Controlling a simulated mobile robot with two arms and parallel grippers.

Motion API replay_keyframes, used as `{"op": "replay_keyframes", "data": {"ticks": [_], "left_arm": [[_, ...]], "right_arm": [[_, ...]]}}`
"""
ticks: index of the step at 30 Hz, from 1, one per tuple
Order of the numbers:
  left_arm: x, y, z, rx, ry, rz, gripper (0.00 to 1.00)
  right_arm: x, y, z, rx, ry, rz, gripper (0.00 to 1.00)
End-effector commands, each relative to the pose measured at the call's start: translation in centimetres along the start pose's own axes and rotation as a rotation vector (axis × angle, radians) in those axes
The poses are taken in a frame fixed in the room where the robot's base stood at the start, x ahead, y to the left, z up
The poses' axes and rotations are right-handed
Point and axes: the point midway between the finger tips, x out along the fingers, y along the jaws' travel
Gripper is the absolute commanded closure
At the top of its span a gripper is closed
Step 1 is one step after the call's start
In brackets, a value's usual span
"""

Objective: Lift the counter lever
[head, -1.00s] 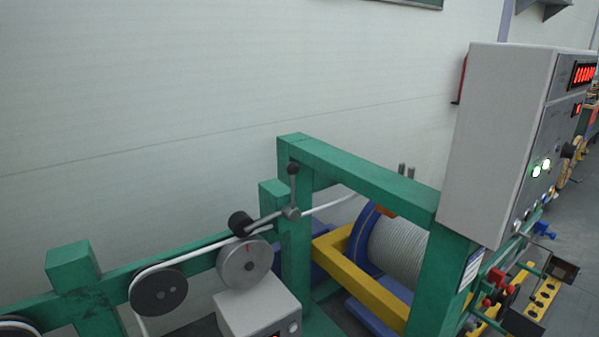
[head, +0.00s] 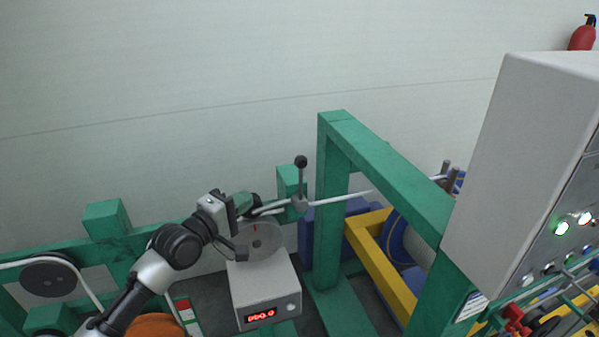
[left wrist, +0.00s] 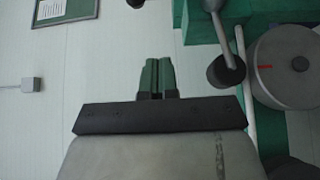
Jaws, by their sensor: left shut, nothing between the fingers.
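The counter lever has an upright rod with a black ball knob (head: 301,162), a grey hub, and an arm running left to a black roller (left wrist: 227,71). The roller sits by the grey counter wheel (head: 262,238), which also shows in the left wrist view (left wrist: 288,66). My left gripper (head: 249,201) is shut and empty at the roller end of the lever, left of the knob. In the left wrist view its green-tipped fingers (left wrist: 158,62) are together, with the roller to their right and a visible gap between. The gripper partly hides the roller in the head view. My right gripper is not seen.
The counter box (head: 264,292) with a red display stands below the wheel. A green frame (head: 385,180) rises to the right, with a grey control cabinet (head: 510,160) beyond. A white cable runs past the lever.

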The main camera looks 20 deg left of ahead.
Motion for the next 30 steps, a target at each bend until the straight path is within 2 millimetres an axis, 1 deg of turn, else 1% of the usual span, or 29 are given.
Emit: {"op": "replay_keyframes", "data": {"ticks": [10,14,17,24,29,30], "left_arm": [[0.1,0.1,0.0,-0.002,-0.001,0.001,1.0],[1.0,0.2,0.0,-0.002,-0.001,0.001,1.0],[2.6,0.3,0.0,-0.001,-0.001,0.001,1.0],[7.4,0.3,0.0,-0.001,0.0,0.001,1.0],[10.2,0.3,0.0,0.0,0.0,0.002,1.0],[10.7,0.5,0.6,-0.003,-0.002,0.0,1.0]], "right_arm": [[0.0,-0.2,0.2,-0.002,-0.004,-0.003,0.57],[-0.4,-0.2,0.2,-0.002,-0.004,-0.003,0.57],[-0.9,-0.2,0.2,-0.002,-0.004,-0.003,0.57],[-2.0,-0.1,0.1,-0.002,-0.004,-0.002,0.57],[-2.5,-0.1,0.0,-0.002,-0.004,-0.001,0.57],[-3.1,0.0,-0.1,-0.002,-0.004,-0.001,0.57]]}}
